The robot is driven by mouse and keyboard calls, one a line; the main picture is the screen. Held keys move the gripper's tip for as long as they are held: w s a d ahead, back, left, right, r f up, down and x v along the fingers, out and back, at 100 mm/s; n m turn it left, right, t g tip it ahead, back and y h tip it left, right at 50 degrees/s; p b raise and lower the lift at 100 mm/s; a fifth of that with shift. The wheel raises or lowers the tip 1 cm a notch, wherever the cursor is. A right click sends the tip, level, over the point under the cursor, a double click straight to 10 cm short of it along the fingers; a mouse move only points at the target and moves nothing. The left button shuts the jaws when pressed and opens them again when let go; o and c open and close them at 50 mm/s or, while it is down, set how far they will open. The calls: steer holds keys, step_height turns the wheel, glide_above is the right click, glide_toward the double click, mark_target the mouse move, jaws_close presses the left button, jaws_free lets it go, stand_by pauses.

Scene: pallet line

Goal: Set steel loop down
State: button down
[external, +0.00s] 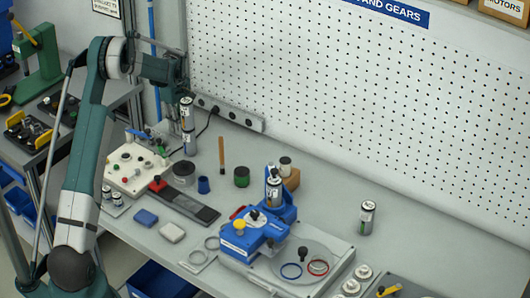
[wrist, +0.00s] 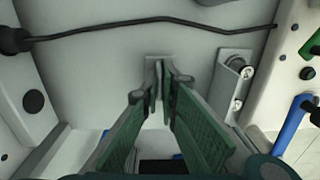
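Two thin grey steel loops, one here (external: 212,243) and one in front of it (external: 198,265), lie at the front edge of the bench, left of the blue fixture. They are small, and I cannot tell which one the task names. My gripper (external: 183,92) is high at the back left, near the pegboard's left edge, well away from both loops. In the wrist view its green-padded fingers (wrist: 161,84) come together at the tips.
The back right bench is mostly clear.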

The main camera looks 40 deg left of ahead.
steer(key=shift+f, duration=0.1)
steer(key=c, duration=3.1)
jaws_free()
steer(key=o, duration=0.4)
steer(key=shift+o, duration=0.2)
step_height(320, 180, up, 12)
steer(key=shift+w, duration=0.3)
